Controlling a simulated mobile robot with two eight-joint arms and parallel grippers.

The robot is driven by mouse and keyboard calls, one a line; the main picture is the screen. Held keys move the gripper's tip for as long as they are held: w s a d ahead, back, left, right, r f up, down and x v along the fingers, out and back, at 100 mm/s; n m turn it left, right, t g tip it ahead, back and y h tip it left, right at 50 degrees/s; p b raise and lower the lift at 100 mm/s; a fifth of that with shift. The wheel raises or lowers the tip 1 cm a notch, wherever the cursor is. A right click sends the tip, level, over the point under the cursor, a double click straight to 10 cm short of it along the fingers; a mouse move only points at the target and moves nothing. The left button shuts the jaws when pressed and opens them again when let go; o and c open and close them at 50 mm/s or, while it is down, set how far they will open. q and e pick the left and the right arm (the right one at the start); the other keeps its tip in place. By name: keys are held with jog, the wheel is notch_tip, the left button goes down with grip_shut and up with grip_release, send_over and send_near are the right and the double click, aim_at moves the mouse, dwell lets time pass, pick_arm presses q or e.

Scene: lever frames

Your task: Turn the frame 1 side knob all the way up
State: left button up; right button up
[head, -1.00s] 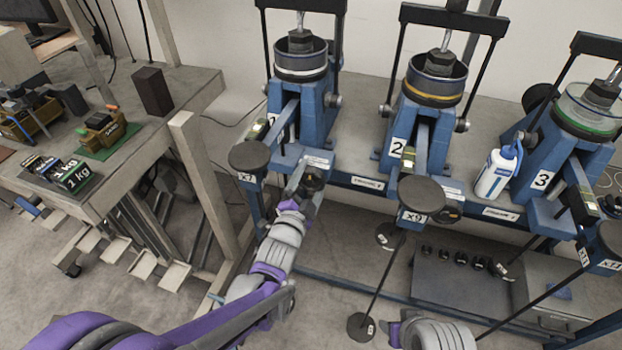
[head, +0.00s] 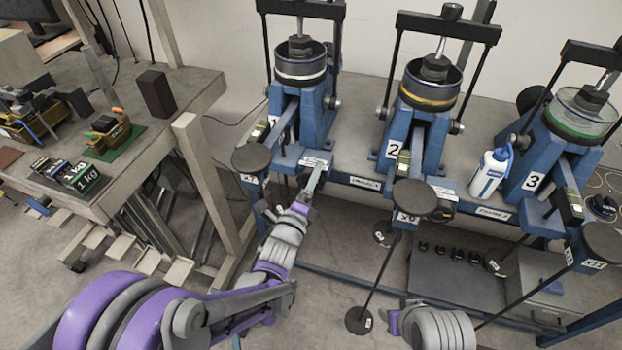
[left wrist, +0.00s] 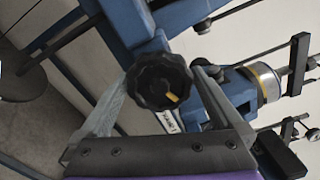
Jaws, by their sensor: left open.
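Frame 1 (head: 318,118) is the blue lever frame at the left of the row, marked 1. Its side knob (left wrist: 160,82) is black and ribbed with a yellow mark, which points to the lower right in the left wrist view. My left gripper (left wrist: 167,76) is open, with one finger on each side of the knob. I cannot tell whether either finger touches it. In the head view my left gripper (head: 312,182) is at the front of frame 1 and mostly hides the knob. Part of my right arm shows at the bottom, but its gripper is not visible.
Frame 2 (head: 424,140) and frame 3 (head: 548,155) stand to the right. A white bottle (head: 490,175) stands between them. A side table (head: 190,90) stands at the left.

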pick_arm(q)
jog(key=v, duration=0.5)
jog(key=shift+s+a, duration=0.2)
jog(key=shift+s, duration=0.15)
jog(key=s+n+b, duration=0.1)
jog(key=s+n, duration=0.1)
jog(key=n, duration=0.1)
jog(key=s+a+n+b, duration=0.1)
jog(key=n, duration=0.2)
jog(key=shift+s+a+b, duration=0.1)
jog(key=shift+s+b, duration=0.25)
jog(key=shift+b, duration=0.05)
jog(key=x, duration=0.9)
jog(key=shift+w, duration=0.3)
jog(key=shift+c, duration=0.3)
grip_shut()
